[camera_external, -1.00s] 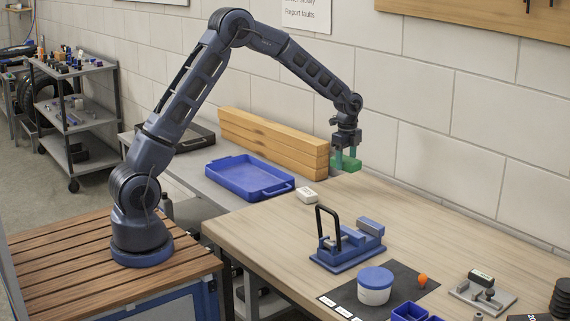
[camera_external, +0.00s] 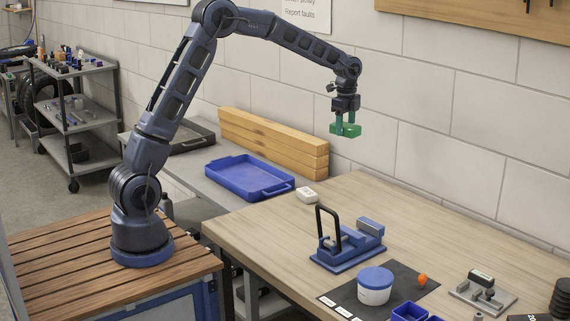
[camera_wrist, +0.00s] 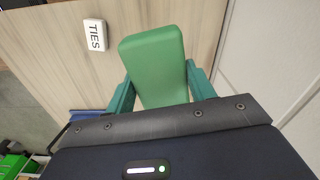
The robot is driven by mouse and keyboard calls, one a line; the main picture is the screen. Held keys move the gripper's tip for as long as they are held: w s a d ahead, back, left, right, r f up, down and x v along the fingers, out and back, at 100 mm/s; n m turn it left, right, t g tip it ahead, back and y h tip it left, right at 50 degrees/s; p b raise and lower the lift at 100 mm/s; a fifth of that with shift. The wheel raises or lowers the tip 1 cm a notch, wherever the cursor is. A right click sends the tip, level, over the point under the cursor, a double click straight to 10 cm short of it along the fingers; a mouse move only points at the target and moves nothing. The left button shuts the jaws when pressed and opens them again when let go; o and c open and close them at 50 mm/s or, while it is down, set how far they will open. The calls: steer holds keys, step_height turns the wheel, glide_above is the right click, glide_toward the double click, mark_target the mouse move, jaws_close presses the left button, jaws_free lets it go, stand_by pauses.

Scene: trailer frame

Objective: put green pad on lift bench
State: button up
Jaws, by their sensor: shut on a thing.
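My gripper (camera_external: 345,124) is shut on the green pad (camera_external: 352,131) and holds it up in the air, well clear of the surfaces below. In the wrist view the green pad (camera_wrist: 152,55) is a rounded block between the two green fingers, its long end reaching out past them. A pale wood-topped bench (camera_external: 340,194) stands at the right, and a grey bench (camera_external: 200,178) adjoins it at the left. No label shows which one is the lift bench.
On the wood top are a white box marked TIES (camera_wrist: 95,35), a blue fixture with a black handle (camera_external: 348,245) and a white tub (camera_external: 375,288). The grey bench holds a blue tray (camera_external: 247,177) and stacked timber (camera_external: 270,142). The wood top's far strip is clear.

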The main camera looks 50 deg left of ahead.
steer(key=w+a+f+n, duration=0.1)
steer(key=a+n, duration=0.5)
steer(key=a, duration=0.3)
steer(key=w+a+f+n, duration=0.1)
steer(key=w+a+n, duration=0.1)
steer(key=a+n, duration=0.6)
steer(key=m, duration=3.4)
glide_above(199, 160)
step_height(199, 160, down, 6)
step_height(199, 160, down, 20)
steer(key=shift+d+r, duration=0.15)
steer(key=shift+r, duration=0.05)
steer(key=shift+f, duration=0.1)
steer(key=o, duration=1)
